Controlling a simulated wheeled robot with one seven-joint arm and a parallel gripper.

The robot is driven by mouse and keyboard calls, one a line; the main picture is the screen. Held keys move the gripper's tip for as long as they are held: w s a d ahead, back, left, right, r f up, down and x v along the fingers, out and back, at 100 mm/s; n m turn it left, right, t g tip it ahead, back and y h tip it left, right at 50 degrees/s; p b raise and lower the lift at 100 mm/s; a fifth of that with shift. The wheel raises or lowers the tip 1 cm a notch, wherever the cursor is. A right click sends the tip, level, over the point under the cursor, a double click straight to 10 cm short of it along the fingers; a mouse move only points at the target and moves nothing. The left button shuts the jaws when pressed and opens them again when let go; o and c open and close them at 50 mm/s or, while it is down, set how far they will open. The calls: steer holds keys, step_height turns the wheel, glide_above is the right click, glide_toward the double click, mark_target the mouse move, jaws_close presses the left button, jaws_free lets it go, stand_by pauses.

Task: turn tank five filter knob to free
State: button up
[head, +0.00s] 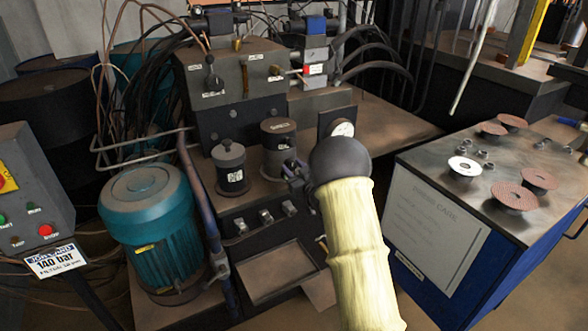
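My arm reaches in from the bottom with a pale yellow sleeve and a dark rounded joint. Beyond it, my gripper (293,172) shows only as a small dark shape left of the joint, partly hidden; its finger opening cannot be made out. It appears close to the right dark canister (278,148), which has a brownish round top. A second dark canister (231,170) with a small knob on top and a white label stands to the left. The labels are too small to read, so I cannot tell which part is the tank five filter knob.
A valve block (232,75) with hoses rises behind. A gauge (343,129) is near my arm. A blue cabinet (440,215) with several discs stands right.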

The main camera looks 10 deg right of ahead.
steer(key=c, duration=0.5)
steer(key=shift+f+n+b, duration=0.1)
steer(key=shift+n+b, duration=0.3)
steer(key=shift+b, duration=0.05)
steer(key=shift+f+n+b, duration=0.1)
steer(key=shift+n+b, duration=0.7)
steer(key=shift+b, duration=0.05)
steer(key=n+b, duration=0.5)
steer(key=shift+a+f, duration=0.1)
steer(key=n+b, duration=0.6)
steer(key=shift+n, duration=0.3)
steer(key=n+b, duration=0.4)
